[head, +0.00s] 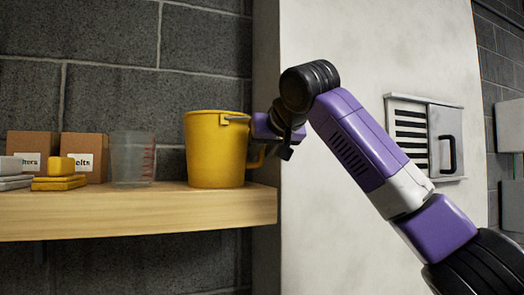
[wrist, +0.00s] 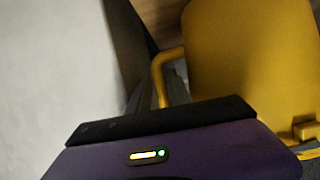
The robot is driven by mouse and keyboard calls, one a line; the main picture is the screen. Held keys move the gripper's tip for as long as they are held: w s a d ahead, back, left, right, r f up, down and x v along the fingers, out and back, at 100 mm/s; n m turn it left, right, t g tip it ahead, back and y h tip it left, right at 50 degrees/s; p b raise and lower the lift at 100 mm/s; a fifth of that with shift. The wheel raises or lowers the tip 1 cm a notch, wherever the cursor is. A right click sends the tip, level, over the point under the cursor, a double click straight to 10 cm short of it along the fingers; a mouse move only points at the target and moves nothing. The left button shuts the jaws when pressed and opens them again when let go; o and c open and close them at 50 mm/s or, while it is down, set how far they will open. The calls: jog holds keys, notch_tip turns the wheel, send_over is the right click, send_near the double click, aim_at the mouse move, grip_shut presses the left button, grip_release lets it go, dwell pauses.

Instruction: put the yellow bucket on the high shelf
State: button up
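The yellow bucket (head: 213,152) is upright at the right end of the wooden shelf (head: 130,213), and its base appears to rest on the board. Its side handle (head: 258,157) faces right, towards my gripper. My gripper (head: 285,140) is at the bucket's right side, close to the rim and handle. In the wrist view the bucket (wrist: 245,60) fills the right side and its handle (wrist: 160,75) curves out to the left.
A clear measuring cup (head: 132,158) stands left of the bucket. Further left are yellow blocks (head: 60,176), grey blocks (head: 12,176) and labelled brown boxes (head: 90,150). A pale wall panel (head: 340,230) stands close to the shelf's right end, with a handled hatch (head: 446,140) further right.

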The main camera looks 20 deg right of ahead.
jog(key=shift+r, duration=0.1)
jog(key=shift+r, duration=0.2)
jog(key=shift+s, duration=0.4)
jog(key=b+v, duration=0.4)
jog(key=v, duration=0.7)
jog(key=shift+s+r, duration=0.1)
